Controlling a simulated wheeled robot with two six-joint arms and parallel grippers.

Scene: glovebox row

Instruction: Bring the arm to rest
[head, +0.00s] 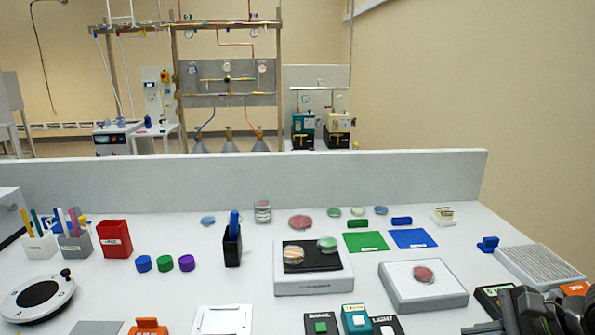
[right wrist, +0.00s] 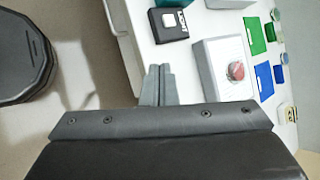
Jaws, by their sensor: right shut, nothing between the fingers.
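My right gripper (right wrist: 157,72) is shut, its two grey fingers together with nothing between them. In the right wrist view it is at the front edge of the white bench (right wrist: 130,22). In the head view part of my right arm (head: 530,312) shows at the bottom right corner, beside the orange and black boxes. My left gripper and arm are not in view.
A white box (head: 398,297) with a red dish (head: 423,274) stands near my right arm. A grey ridged plate (head: 540,267) lies behind the arm. Switch boxes (head: 355,319) line the front edge. Green (head: 366,241) and blue (head: 412,238) mats lie further back.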

